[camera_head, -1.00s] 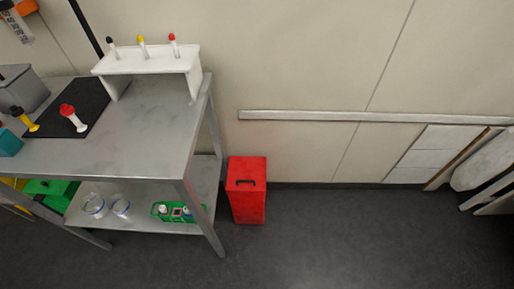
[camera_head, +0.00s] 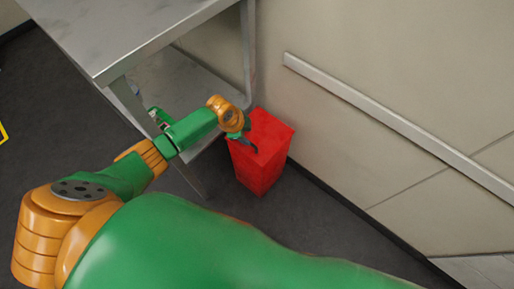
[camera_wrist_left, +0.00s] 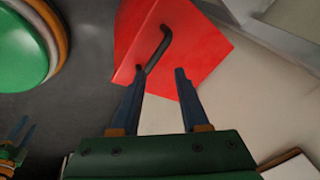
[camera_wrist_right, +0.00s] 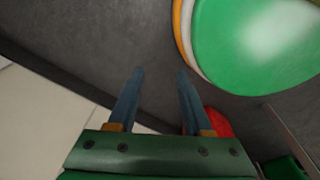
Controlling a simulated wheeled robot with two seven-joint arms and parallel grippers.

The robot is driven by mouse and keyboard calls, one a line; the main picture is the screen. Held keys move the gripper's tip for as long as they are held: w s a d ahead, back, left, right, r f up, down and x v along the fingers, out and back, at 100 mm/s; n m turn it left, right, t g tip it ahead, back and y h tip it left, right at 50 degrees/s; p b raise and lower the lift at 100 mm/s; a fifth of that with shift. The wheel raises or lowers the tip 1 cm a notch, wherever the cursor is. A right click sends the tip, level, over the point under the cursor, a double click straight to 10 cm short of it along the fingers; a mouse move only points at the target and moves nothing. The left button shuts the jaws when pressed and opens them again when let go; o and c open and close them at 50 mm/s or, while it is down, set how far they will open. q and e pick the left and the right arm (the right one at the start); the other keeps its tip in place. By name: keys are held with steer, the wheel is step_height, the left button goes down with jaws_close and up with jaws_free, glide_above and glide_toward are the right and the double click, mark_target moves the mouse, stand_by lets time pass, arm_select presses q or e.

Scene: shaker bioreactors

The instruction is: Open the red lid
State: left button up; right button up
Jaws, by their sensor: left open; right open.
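The red box (camera_head: 262,170) stands on the floor beside the metal table, with the red lid (camera_head: 272,130) on top. In the left wrist view, the red lid (camera_wrist_left: 195,50) carries a black bar handle (camera_wrist_left: 158,47). My left gripper (camera_wrist_left: 160,72) is open and empty there, one fingertip close to the handle's lower end; contact cannot be told. In the head view, my left gripper (camera_head: 247,143) is over the lid and partly hides its handle. My right gripper (camera_wrist_right: 161,72) is open and empty above the dark floor, away from the lid.
The metal table (camera_head: 150,40) stands left of the box, its leg close by. The wall (camera_head: 380,80) with a pale rail (camera_head: 390,120) is behind and to the right.

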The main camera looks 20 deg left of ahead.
arm_select(q)
steer(key=w+m+b, duration=0.1)
steer(key=m+b, duration=0.2)
steer(key=shift+w+d+f, duration=0.1)
steer(key=shift+w+d, duration=0.05)
steer(key=shift+w, duration=0.05)
step_height(320, 180, up, 2)
steer(key=s+m+g+b, duration=0.1)
steer(key=s+m+b, duration=0.1)
steer(key=m+b, duration=0.2)
steer(key=b, duration=0.1)
glide_above(248, 148)
steer(key=f, duration=0.3)
steer(key=shift+s+a+f+m+g+y, duration=0.2)
steer(key=shift+f+m+g+y, duration=0.1)
steer(key=shift+f+m, duration=0.1)
steer(key=shift+w+d+f+b, duration=0.1)
steer(key=shift+w+f+b, duration=0.05)
steer(key=shift+f+b, duration=0.3)
steer(key=shift+f, duration=0.3)
steer(key=shift+w, duration=0.1)
jaws_close()
arm_select(e)
steer(key=w+d+f, duration=0.1)
steer(key=w+f, duration=0.2)
steer(key=f, duration=0.8)
steer(key=shift+t, duration=0.4)
steer(key=shift+d, duration=0.1)
